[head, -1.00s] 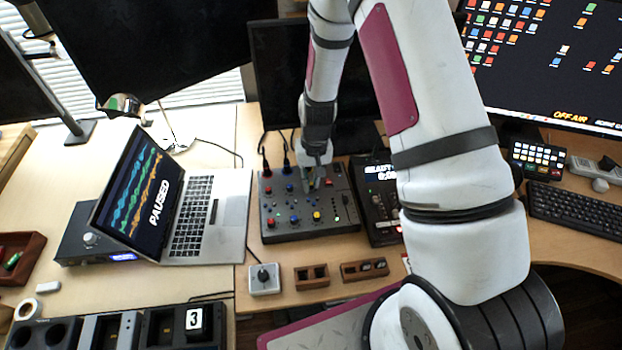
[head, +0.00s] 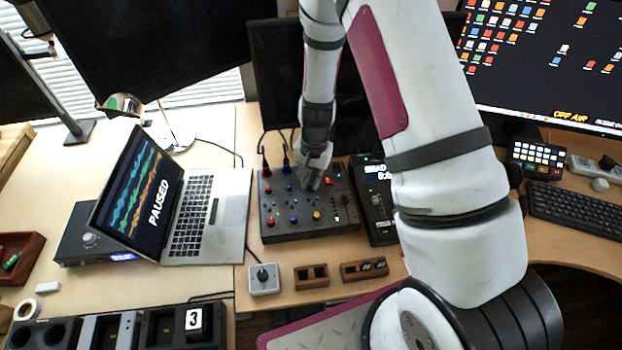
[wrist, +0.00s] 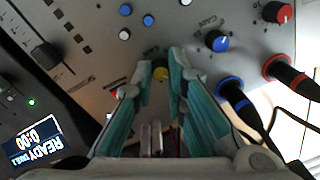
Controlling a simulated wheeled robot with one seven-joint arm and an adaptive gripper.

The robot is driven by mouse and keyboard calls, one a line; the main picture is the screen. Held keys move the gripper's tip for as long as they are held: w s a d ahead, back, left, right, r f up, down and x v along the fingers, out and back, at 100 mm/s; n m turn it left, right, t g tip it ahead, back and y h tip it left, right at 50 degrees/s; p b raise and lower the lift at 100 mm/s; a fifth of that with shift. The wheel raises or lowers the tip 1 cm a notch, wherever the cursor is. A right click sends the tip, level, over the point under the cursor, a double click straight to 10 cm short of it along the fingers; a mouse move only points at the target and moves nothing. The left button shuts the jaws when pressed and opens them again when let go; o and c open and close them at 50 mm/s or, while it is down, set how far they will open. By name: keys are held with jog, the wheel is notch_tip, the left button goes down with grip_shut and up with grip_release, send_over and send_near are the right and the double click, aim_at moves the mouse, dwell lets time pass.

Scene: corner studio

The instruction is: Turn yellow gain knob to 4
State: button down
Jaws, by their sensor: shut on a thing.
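The yellow gain knob (wrist: 160,73) shows in the wrist view between the tips of my gripper's teal fingers. My gripper (wrist: 161,68) is shut on this knob. The fingers cover its sides, and its pointer and scale cannot be read. In the head view my gripper (head: 312,186) reaches down to the upper part of the grey mixer (head: 285,237), and the gain knob is hidden there. The blue gain knob (wrist: 216,41) and the red gain knob (wrist: 277,12) sit to the right in the wrist view.
Cables with blue and red plugs (wrist: 280,68) stand near my gripper's right side. A dark recorder (head: 377,200) stands right of the mixer; a laptop (head: 210,215) stands to its left.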

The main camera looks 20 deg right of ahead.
jog(key=c, duration=1.6)
grip_release()
jog(key=shift+r, duration=0.1)
jog(key=r, duration=1.1)
jog(key=shift+s+d+r, duration=0.2)
jog(key=shift+d+r, duration=0.05)
jog(key=shift+r, duration=0.15)
